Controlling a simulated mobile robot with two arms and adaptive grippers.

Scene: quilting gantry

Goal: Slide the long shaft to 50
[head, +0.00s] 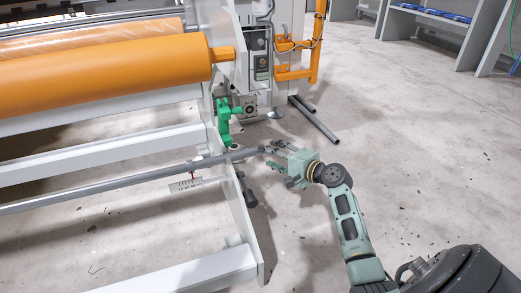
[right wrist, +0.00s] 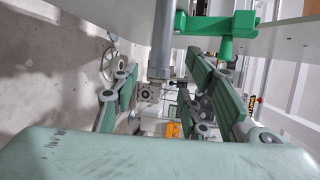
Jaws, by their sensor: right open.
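The long grey shaft (head: 110,183) runs from the left edge through the white side plate (head: 238,200), and its end sticks out to the right. A small white scale (head: 186,186) with a red pointer (head: 193,176) hangs below it; its numbers are too small to read. My right gripper (head: 280,158) is open at the shaft's protruding end. In the right wrist view the shaft (right wrist: 163,40) comes down from the top, its end in line with the gap between the open fingers (right wrist: 163,95). Contact cannot be told. My left gripper is out of view.
A green bracket (head: 224,122) sits on the side plate just above the shaft. An orange roll (head: 105,75) lies above it. Two loose grey bars (head: 315,120) lie on the floor behind my gripper. The floor (head: 420,160) to the right is mostly clear.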

